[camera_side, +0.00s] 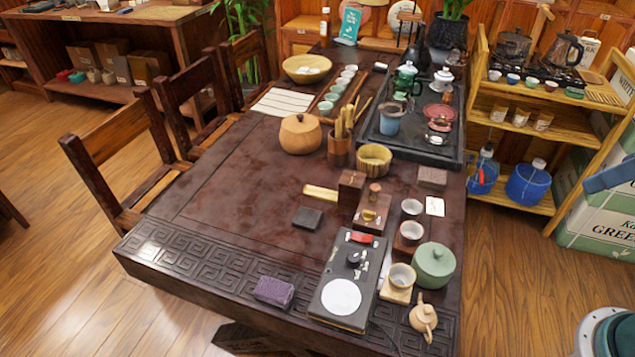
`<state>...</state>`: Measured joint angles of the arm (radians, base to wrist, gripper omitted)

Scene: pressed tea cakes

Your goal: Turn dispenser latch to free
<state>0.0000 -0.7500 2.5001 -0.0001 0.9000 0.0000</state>
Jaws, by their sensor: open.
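A small dark wooden block unit (371,221) stands near the middle right of the table, with a brass-coloured piece on its face and a round wooden knob on top. It looks like the dispenser, but I cannot be sure. A taller dark block (350,187) stands just behind it. The brass piece is too small to tell which way a latch is turned. In front is a grey device (326,297) with a white disc, a black knob and a red part. My gripper is not visible in this view.
The dark table (225,200) has free room at its left middle. A green lidded jar (434,265), a cup on a wooden stand (397,295) and a clay teapot (423,318) crowd the front right. A purple block (274,291) lies near the front edge. A black tea tray (385,145) is behind.

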